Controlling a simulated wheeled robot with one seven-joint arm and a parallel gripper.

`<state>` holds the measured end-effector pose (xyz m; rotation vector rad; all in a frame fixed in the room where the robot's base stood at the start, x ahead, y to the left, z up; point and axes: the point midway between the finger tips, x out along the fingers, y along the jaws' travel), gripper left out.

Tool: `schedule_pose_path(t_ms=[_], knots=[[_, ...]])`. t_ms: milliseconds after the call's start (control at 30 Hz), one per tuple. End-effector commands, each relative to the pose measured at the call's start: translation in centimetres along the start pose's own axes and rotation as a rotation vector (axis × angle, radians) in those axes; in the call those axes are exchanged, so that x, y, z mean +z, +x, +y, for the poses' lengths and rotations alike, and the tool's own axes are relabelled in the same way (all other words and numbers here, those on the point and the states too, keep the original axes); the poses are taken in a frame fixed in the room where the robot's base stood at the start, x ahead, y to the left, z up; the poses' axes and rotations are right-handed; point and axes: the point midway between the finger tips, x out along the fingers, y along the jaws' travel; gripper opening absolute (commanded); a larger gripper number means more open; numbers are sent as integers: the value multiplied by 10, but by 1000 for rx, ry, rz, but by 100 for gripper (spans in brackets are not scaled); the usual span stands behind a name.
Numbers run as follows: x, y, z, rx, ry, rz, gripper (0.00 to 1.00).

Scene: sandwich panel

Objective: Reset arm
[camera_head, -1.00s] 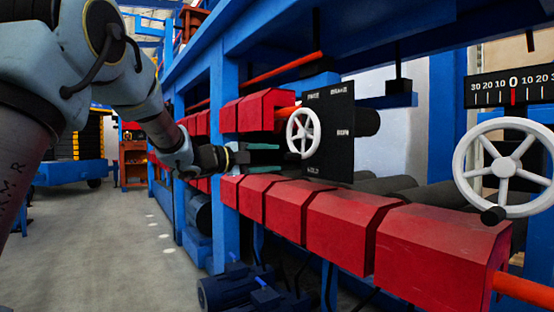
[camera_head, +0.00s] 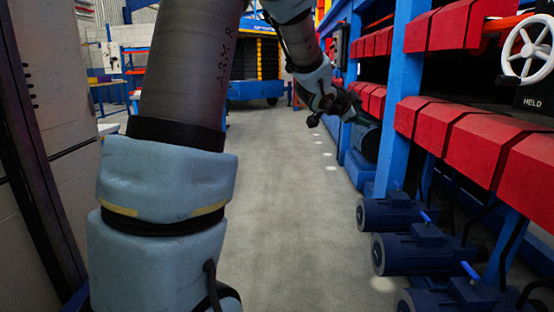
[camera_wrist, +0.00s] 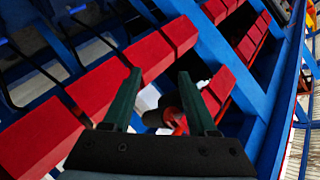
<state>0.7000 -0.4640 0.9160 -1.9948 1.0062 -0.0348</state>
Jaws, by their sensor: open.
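My arm rises through the left and middle of the head view and bends down toward the machine. The end of the arm shows near the blue frame, and the gripper fingers cannot be made out there. In the wrist view my gripper (camera_wrist: 160,100) is open, its two green fingers apart with nothing held between them. Beyond the fingers are red blocks (camera_wrist: 102,86) of the machine and a blue beam.
The machine with red covers (camera_head: 489,146) and a white handwheel (camera_head: 528,50) stands at the right. Dark blue motors (camera_head: 425,250) sit low beside it. A grey cabinet (camera_head: 28,200) is at the left edge. The grey floor (camera_head: 290,220) between is clear.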

Motion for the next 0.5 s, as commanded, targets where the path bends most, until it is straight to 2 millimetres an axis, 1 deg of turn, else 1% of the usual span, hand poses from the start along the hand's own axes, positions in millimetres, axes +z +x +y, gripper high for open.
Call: schedule_pose_path(t_ms=[33, 67, 100, 167, 200, 267, 300, 367, 400, 500], knots=[[34, -15, 2, -6, -86, -101, 58], [54, -25, 4, -8, -141, -163, 58], [79, -38, 10, -10, -217, -243, 58], [115, -61, 21, -13, -330, -362, 58], [137, -78, 30, -13, -406, -440, 58], [167, -105, 48, -14, -524, -555, 58], [184, -124, 61, -14, -602, -629, 58], [206, -153, 82, -11, -715, -735, 58], [216, -170, 96, -10, -787, -797, 58], [234, -210, 130, -2, -948, -937, 58]])
